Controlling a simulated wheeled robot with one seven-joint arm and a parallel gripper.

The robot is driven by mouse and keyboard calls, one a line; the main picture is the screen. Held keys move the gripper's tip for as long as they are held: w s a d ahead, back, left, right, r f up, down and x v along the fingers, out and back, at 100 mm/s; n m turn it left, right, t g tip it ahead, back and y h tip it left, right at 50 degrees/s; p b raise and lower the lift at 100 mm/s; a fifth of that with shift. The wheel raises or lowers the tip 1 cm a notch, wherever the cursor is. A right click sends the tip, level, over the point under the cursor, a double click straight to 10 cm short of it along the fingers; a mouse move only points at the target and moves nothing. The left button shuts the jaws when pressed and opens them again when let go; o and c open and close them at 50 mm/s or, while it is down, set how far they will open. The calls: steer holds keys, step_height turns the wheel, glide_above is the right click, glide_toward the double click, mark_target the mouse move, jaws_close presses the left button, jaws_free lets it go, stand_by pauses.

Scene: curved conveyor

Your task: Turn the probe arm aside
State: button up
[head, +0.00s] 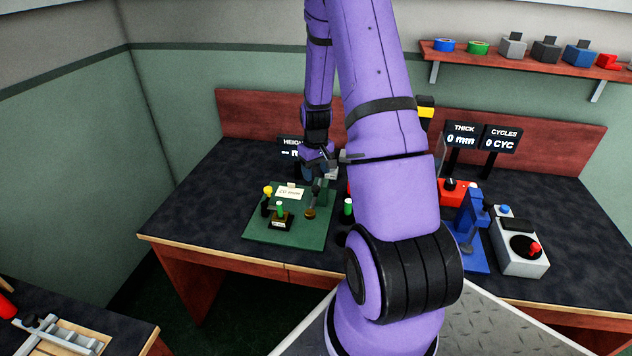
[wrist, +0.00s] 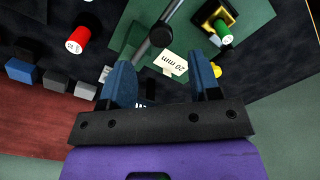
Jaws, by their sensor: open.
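A green plate (head: 318,236) lies on the dark bench, with a white "20 mm" card (head: 289,192) on it. A slim grey probe post (head: 315,192) with a brass-coloured disc at its foot stands near the plate's right side. In the wrist view a grey rod with a dark round knob, apparently the probe arm (wrist: 147,48), runs diagonally beyond my fingertips. My gripper (head: 322,160) is above the back of the plate. In the wrist view my gripper's (wrist: 164,72) blue fingers are spread with nothing between them; the card shows beyond. My arm hides part of the bench.
A green-topped peg on a dark block (head: 280,214) and a yellow-topped peg (head: 267,191) stand on the plate's left. A red cylinder (wrist: 76,40) and several small blocks show left in the wrist view. A blue press (head: 470,230) stands right. The bench's left end is clear.

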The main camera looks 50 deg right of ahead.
mark_target(315, 187)
steer(key=shift+r, duration=2.4)
steer(key=s+a+r+n+t, duration=0.1)
steer(key=s+a+r, duration=0.1)
steer(key=a+r, duration=0.75)
steer(key=s+a+r+t, duration=0.15)
steer(key=a+r, duration=0.45)
steer(key=r, duration=0.6)
steer(key=s+a+r+n+t, duration=0.1)
steer(key=s+a+r, duration=0.3)
steer(key=s+a, duration=0.2)
steer(key=s+a+r+t, duration=0.1)
steer(key=s+a+r, duration=0.4)
steer(key=s, duration=0.5)
steer(key=shift+s+a+r+n+t, duration=0.15)
steer(key=shift+s+a+n+t, duration=0.25)
steer(key=shift+a, duration=0.35)
